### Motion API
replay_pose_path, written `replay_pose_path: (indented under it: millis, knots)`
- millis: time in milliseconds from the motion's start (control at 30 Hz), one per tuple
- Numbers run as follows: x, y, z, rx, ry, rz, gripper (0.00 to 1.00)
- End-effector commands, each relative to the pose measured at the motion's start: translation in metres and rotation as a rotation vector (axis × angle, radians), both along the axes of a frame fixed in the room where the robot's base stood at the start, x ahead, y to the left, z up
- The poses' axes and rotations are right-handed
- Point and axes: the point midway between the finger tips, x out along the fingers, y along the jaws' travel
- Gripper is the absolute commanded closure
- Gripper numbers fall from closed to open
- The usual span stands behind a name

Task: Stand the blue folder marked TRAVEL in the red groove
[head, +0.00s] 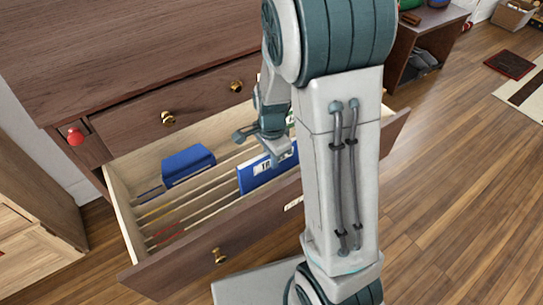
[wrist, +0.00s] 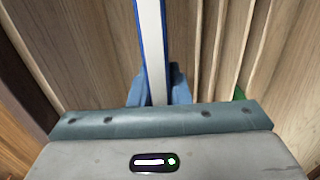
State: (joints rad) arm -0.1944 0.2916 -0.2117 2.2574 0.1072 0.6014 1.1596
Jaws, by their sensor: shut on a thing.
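A blue folder (head: 258,178) with a white label, on which only the first letters show, stands upright in the open drawer, partly hidden by my arm. My gripper (head: 274,152) is shut on its top edge. In the wrist view the folder (wrist: 153,45) shows edge-on, white between blue covers, between the two fingers (wrist: 157,92). Wooden slats divide the drawer into grooves. Small red and yellow-green marks (head: 162,237) show at the left ends of some grooves. I cannot tell whether the folder's lower edge touches the drawer floor.
The drawer (head: 218,256) is pulled out of a dark wooden chest (head: 130,50). Another blue object (head: 187,164) lies in the drawer's back left. A red knob (head: 75,137) is on the chest's left. A light wooden cabinet (head: 30,215) stands at left.

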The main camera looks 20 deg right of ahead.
Motion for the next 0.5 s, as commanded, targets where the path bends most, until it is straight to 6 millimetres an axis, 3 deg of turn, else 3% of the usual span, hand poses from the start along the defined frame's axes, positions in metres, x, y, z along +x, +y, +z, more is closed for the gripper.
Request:
replay_pose_path:
  millis: [500]
  knots:
    - [0.0,0.0,-0.014,0.0,0.0,0.0,1.0]
